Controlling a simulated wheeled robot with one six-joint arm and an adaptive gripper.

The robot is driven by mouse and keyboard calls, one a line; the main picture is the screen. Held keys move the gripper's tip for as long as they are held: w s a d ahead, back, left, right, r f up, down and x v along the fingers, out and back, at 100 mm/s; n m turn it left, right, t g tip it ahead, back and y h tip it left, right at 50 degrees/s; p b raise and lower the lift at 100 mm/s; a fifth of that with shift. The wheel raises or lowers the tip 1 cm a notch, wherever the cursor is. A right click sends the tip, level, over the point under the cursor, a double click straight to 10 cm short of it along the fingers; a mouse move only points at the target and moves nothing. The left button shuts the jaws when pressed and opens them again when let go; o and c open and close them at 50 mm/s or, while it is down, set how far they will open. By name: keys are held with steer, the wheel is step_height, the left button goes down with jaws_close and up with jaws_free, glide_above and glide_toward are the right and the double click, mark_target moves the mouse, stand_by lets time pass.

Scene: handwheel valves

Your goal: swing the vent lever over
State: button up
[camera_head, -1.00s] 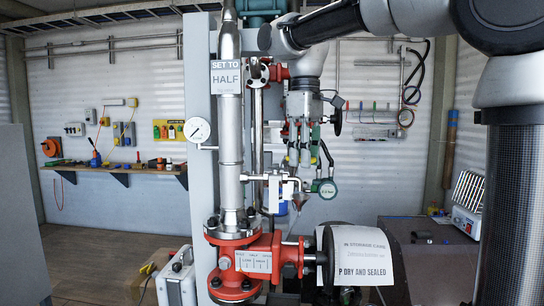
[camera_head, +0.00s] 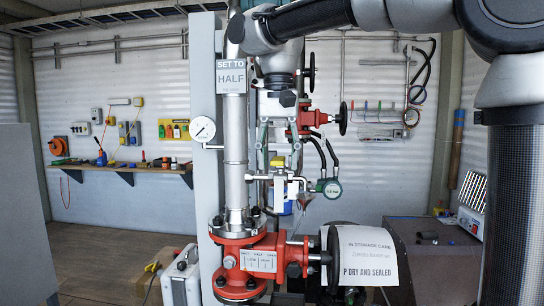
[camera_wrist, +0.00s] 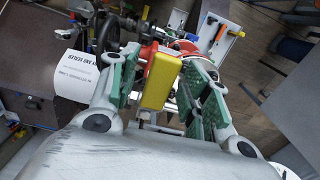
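The vent lever appears to be the piece with a yellow block-shaped grip (camera_wrist: 161,80) and a red part behind it, in the middle of the wrist view. My gripper (camera_wrist: 160,88) is open, its green-padded fingers on either side of the yellow grip. Whether the pads touch it I cannot tell. In the head view my gripper (camera_head: 279,150) points down just right of the grey vertical pipe (camera_head: 235,150), above the small branch fittings (camera_head: 278,180). A little yellow shows between the fingers there; the lever's pivot is hidden.
A sign reading "SET TO HALF" (camera_head: 231,77) hangs on the pipe. A red flanged valve (camera_head: 245,262) and a black handwheel with a paper notice (camera_head: 365,262) are below.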

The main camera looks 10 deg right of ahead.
steer(key=shift+r, duration=3)
steer(key=shift+r, duration=0.1)
step_height(320, 180, up, 6)
steer(key=s+d+f, duration=0.2)
steer(key=d+f, duration=0.1)
steer(key=d, duration=0.4)
steer(key=s+d+f+n+t, duration=0.1)
steer(key=s+d+f, duration=0.3)
steer(key=f, duration=0.4)
steer(key=s+d+f+n+t, duration=0.1)
steer(key=s+d+f+t, duration=0.1)
steer(key=s+d+f, duration=0.3)
steer(key=s+d+f+n+t, duration=0.1)
steer(key=s+d+f, duration=0.4)
steer(key=f, duration=0.7)
steer(key=shift+s+d+f, duration=0.25)
steer(key=shift+d+f, duration=0.05)
steer(key=shift+d, duration=0.8)
